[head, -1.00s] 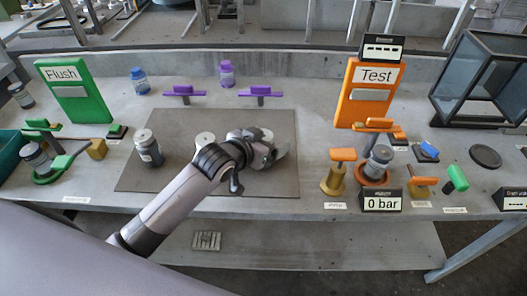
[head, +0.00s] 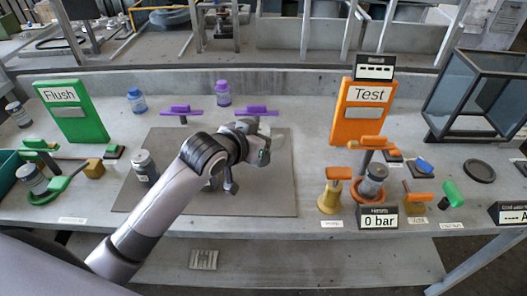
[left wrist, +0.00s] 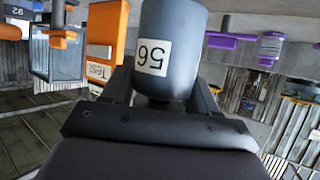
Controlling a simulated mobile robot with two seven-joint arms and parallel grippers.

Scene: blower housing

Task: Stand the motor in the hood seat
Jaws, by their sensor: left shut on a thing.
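My left gripper (left wrist: 158,92) is shut on a dark grey cylinder (left wrist: 172,35) with a white number label, which I take to be the motor. It fills the top middle of the left wrist view, which is upside down. In the head view my left gripper (head: 262,152) is above the back of the grey mat, and the held cylinder is mostly hidden by my arm. The hood (head: 478,95), a dark-framed glass box, stands at the right, well away from the gripper. A black round disc (head: 479,171) lies in front of it; I cannot tell whether it is the seat. My right gripper is not in view.
The Test panel (head: 362,112) and the orange-ringed station with a canister (head: 373,180) stand between gripper and hood. The mat's right part is clear.

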